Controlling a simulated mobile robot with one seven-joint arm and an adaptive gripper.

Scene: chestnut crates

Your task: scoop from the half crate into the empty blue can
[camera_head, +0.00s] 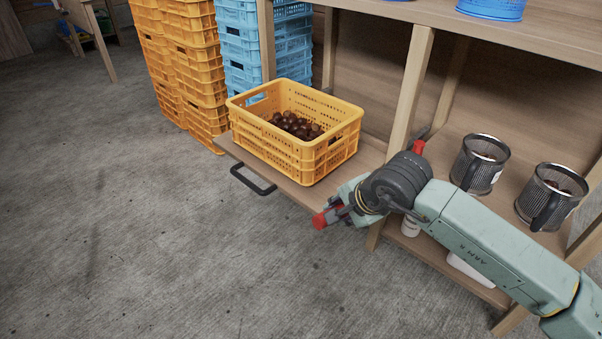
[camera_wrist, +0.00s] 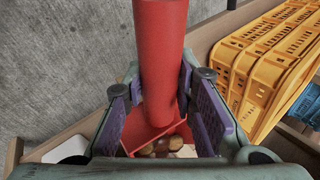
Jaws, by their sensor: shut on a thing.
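My gripper (camera_head: 352,203) is beside the front right corner of the half crate (camera_head: 290,165), a yellow crate with a low heap of brown chestnuts (camera_head: 295,125). In the wrist view my gripper (camera_wrist: 160,105) is shut on the handle of a red scoop (camera_wrist: 160,50). Several light brown pieces (camera_wrist: 160,146) show in or behind the scoop's pan; which is hard to tell. In the head view red parts (camera_head: 322,220) show on both sides of my gripper.
Two dark mesh cans with black handles (camera_head: 480,163) (camera_head: 552,195) stand on the shelf at right, both with some contents. A blue basket (camera_head: 491,8) is on the upper shelf. Yellow crates (camera_head: 190,60) and blue crates (camera_head: 265,45) are stacked behind. A shelf post (camera_head: 410,85) is close to my arm. The floor at left is clear.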

